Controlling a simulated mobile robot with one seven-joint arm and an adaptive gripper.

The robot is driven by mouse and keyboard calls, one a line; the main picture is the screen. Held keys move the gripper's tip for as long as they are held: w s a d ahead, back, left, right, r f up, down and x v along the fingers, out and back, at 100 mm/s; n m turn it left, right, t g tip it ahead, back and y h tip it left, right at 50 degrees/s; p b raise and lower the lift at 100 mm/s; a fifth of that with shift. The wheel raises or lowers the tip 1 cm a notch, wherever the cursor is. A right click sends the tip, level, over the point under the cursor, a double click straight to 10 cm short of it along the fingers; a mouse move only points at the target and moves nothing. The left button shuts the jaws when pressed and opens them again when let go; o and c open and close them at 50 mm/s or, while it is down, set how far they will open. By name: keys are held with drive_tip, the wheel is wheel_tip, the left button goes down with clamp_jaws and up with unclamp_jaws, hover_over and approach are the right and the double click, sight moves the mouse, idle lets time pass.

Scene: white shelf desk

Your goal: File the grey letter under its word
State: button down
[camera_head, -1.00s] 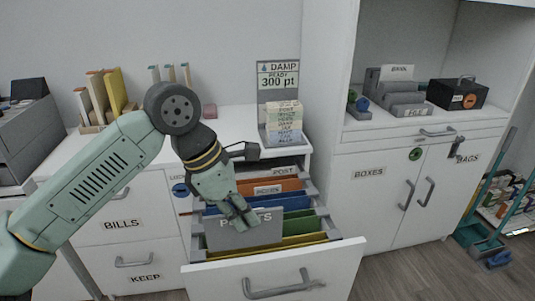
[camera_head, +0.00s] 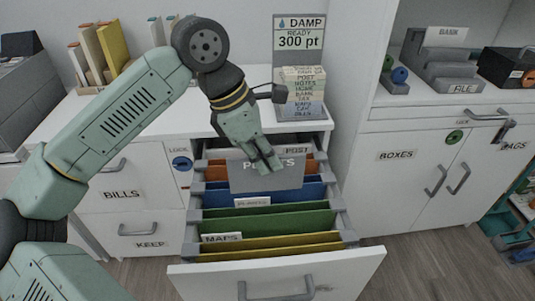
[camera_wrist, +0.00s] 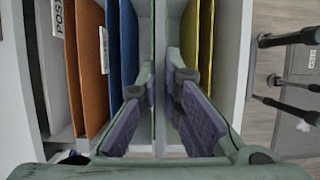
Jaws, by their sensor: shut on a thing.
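The grey letter (camera_head: 275,181) is a flat, upright card. Its printed word begins with P and ends in TS; my fingers cover its middle. My gripper (camera_head: 270,165) is shut on its top edge and holds it above the open drawer (camera_head: 275,270), in front of the orange folder (camera_head: 216,172) and over the blue folder (camera_head: 223,193). A MAPS tab (camera_head: 221,238) is nearer the front. In the wrist view, my fingers (camera_wrist: 158,115) point down among the folders; the letter is hard to make out.
A sign reading DAMP, READY, 300 pt (camera_head: 299,33) stands behind a stack of word cards (camera_head: 302,88) on the desk. The drawer's side rails (camera_head: 340,205) flank the folders. A white cupboard (camera_head: 410,180) stands to the right.

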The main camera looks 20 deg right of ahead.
sight(266, 190)
drive_tip(key=shift+d+f+b, duration=0.1)
drive_tip(key=shift+b, duration=0.2)
drive_tip(key=shift+f+b, duration=4.4)
drive_tip(key=shift+f, duration=0.45)
drive_tip(key=c, duration=1.7)
unclamp_jaws()
drive_tip(key=v, duration=1.2)
drive_tip(key=shift+r, duration=0.1)
